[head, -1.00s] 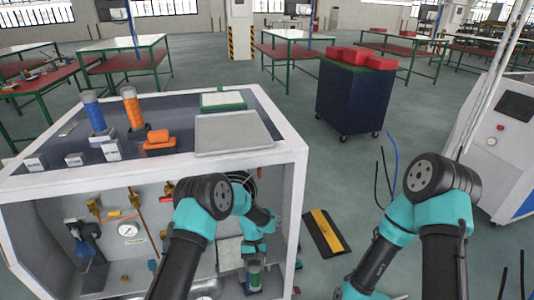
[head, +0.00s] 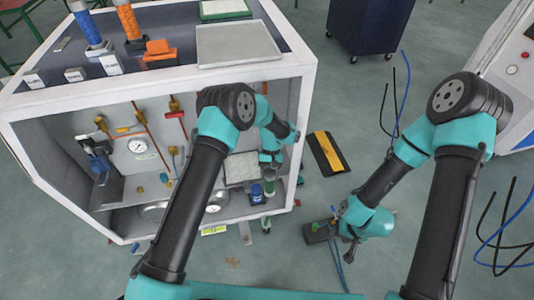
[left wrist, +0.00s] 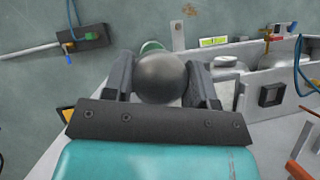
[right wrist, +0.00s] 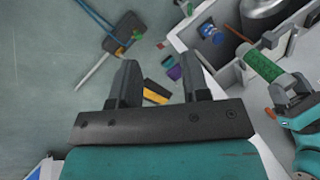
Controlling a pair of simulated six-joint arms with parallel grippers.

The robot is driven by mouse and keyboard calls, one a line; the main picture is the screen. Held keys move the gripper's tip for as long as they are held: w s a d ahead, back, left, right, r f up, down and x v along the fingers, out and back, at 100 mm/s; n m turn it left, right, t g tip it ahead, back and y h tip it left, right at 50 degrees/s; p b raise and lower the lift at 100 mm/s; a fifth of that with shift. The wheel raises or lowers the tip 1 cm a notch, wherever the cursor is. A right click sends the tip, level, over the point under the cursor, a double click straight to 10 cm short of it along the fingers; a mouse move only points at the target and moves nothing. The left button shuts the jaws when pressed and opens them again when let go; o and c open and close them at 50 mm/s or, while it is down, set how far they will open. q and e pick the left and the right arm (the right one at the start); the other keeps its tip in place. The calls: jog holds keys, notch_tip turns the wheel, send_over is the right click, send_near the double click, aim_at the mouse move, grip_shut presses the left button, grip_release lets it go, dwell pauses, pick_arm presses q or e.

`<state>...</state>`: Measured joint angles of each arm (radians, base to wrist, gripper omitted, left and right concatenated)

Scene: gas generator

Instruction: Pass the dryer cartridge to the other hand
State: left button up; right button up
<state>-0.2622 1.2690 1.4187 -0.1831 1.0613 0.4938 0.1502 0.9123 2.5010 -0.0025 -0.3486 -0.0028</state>
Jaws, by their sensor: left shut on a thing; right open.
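The dryer cartridge is a green cylinder with a dark rounded end. It shows in the right wrist view (right wrist: 262,66), in the head view (head: 270,186) and end-on in the left wrist view (left wrist: 162,78). My left gripper (head: 270,160) is shut on it at the right side of the open white cabinet. My right gripper (head: 346,226) is low, right of the cabinet and apart from the cartridge. In the right wrist view my right gripper (right wrist: 160,82) is open, with nothing between its fingers.
The white cabinet (head: 305,110) holds gauges, pipes and a blue-capped container (head: 257,193). Blue and orange cylinders stand on its top. A dark block with cables (head: 318,232) lies on the floor beside my right gripper. A black and yellow mat (head: 326,152) lies behind.

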aim_at(269, 184)
jog(key=o, duration=0.3)
jog(key=shift+w+a+f, duration=0.1)
jog(key=shift+w+a, duration=0.05)
jog(key=shift+w, duration=0.15)
jog(key=o, duration=0.4)
jog(key=w+a, duration=0.1)
jog(key=w, duration=0.1)
jog(key=w+a+f+t, duration=0.1)
jog(key=w+a, duration=0.1)
jog(key=w+a+f+t, duration=0.1)
jog(key=w, duration=0.1)
jog(key=shift+w+a+f+h, duration=0.15)
jog(key=shift+w+a+h, duration=0.1)
jog(key=shift+a+h, duration=0.15)
jog(key=shift+o, duration=0.2)
jog(key=w+a+t+h, duration=0.1)
jog(key=w+a+t, duration=0.1)
jog(key=w+a, duration=0.2)
jog(key=w+a+t+h, duration=0.1)
jog(key=w+a+t, duration=0.2)
jog(key=a, duration=0.7)
jog(key=w+a+t+h, duration=0.2)
jog(key=w+a+t, duration=0.1)
jog(key=a, duration=0.4)
jog(key=shift+w+a+n, duration=0.25)
jog(key=shift+w+n, duration=0.15)
jog(key=shift+w, duration=0.4)
